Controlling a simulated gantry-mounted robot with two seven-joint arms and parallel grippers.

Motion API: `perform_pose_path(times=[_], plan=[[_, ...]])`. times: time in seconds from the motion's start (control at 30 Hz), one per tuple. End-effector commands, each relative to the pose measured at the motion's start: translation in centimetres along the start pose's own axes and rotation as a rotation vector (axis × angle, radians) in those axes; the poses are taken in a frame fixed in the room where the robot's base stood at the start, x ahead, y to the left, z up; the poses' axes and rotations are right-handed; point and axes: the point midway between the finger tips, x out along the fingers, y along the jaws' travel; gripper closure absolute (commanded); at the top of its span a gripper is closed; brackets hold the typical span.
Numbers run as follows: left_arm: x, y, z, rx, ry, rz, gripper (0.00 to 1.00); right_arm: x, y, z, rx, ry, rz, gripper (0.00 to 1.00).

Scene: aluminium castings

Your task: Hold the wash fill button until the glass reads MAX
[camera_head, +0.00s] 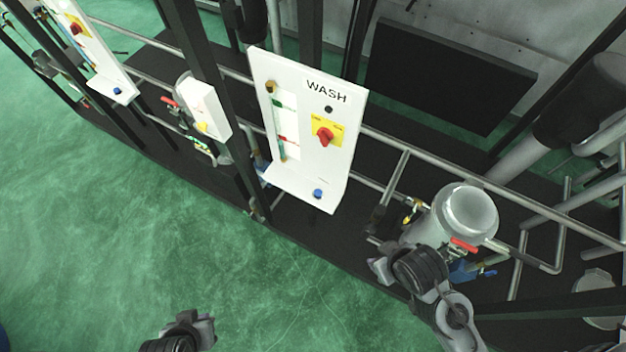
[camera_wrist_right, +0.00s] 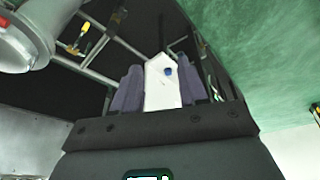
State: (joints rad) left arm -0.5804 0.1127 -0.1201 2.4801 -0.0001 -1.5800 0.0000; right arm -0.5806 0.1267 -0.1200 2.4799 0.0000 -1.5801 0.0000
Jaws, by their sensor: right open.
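The white WASH panel (camera_head: 308,130) stands upright in the middle of the head view. Its blue button (camera_head: 318,194) sits on the lower ledge, unobstructed. The narrow sight glass (camera_head: 280,125) is on the panel's left side, with a green mark above a red one; its level is too small to read. My right gripper (camera_head: 380,264) is open and empty, below and right of the panel, apart from it. In the right wrist view the panel's ledge and blue button (camera_wrist_right: 168,71) show beyond the open fingers. My left gripper (camera_head: 200,328) is at the bottom edge, far from the panel; its jaw opening is unclear.
A red switch on a yellow plate (camera_head: 325,136) is on the WASH panel. A metal vessel (camera_head: 468,212) with a red-handled valve (camera_head: 464,245) stands close to my right arm. Rails and dark posts surround the panel. The green floor (camera_head: 130,220) in front is clear.

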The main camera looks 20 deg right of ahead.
Motion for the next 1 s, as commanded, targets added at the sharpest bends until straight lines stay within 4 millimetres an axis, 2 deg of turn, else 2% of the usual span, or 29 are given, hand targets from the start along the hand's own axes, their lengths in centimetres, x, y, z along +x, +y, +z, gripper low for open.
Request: perform_pose_path(times=[0.07, 0.1, 0.37, 1.0], plan=[[0.0, -0.05, 0.01, 0.002, 0.0, -0.002, 1.0, 0.0, -0.01, -0.01, 0.0, 0.0, 0.0, 0.57], [0.0, -0.08, 0.02, 0.003, 0.0, -0.002, 1.0, -0.01, -0.02, -0.01, 0.001, 0.0, -0.001, 0.6], [0.02, -0.27, 0.07, 0.011, -0.002, -0.009, 1.0, -0.01, -0.14, -0.05, 0.006, 0.001, -0.005, 1.0], [0.0, -0.05, 0.0, 0.002, 0.0, -0.002, 1.0, -0.02, -0.2, -0.08, 0.008, 0.002, -0.007, 1.0]])
